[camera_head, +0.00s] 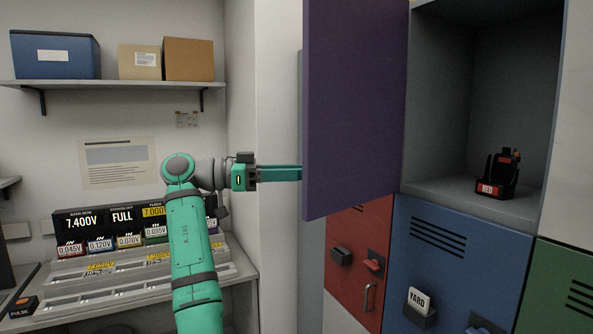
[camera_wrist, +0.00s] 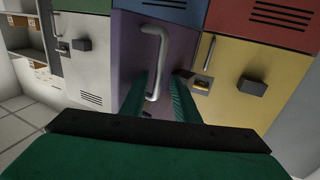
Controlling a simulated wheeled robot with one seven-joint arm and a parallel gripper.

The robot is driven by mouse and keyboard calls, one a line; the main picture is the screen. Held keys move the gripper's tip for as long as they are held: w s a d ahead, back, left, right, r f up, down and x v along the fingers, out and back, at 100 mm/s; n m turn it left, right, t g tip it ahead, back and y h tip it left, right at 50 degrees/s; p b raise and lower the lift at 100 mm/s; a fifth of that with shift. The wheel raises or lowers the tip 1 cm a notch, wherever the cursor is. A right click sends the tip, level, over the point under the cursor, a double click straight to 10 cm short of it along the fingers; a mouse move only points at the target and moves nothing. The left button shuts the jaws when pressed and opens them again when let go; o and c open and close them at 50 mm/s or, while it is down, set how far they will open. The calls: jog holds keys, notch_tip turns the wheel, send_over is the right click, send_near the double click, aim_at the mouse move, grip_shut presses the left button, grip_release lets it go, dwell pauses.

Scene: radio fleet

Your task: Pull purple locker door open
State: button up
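The purple locker door (camera_head: 353,100) stands swung out from its locker in the head view, with the grey compartment (camera_head: 480,90) open to its right. Its outer face (camera_wrist: 180,45) shows in the wrist view with a pale bar handle (camera_wrist: 156,60). My gripper (camera_head: 299,173) reaches from the left to the door's outer side; its tips are at the door's edge in the head view. In the wrist view its two green fingers (camera_wrist: 160,80) are apart, one on each side of the handle, with gaps visible. The handle is hidden in the head view.
A radio in a red-labelled holder (camera_head: 497,177) sits in the open compartment. Red (camera_head: 350,225), blue (camera_head: 450,255) and green (camera_head: 560,290) locker doors are below. A bench with displays (camera_head: 120,225) and a shelf with boxes (camera_head: 110,84) are at left.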

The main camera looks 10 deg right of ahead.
jog(key=shift+s+a+r, duration=0.1)
jog(key=shift+s+r, duration=0.05)
jog(key=shift+r, duration=0.1)
jog(key=a, duration=1)
jog(key=shift+w+a, duration=0.25)
jog(key=shift+a, duration=0.1)
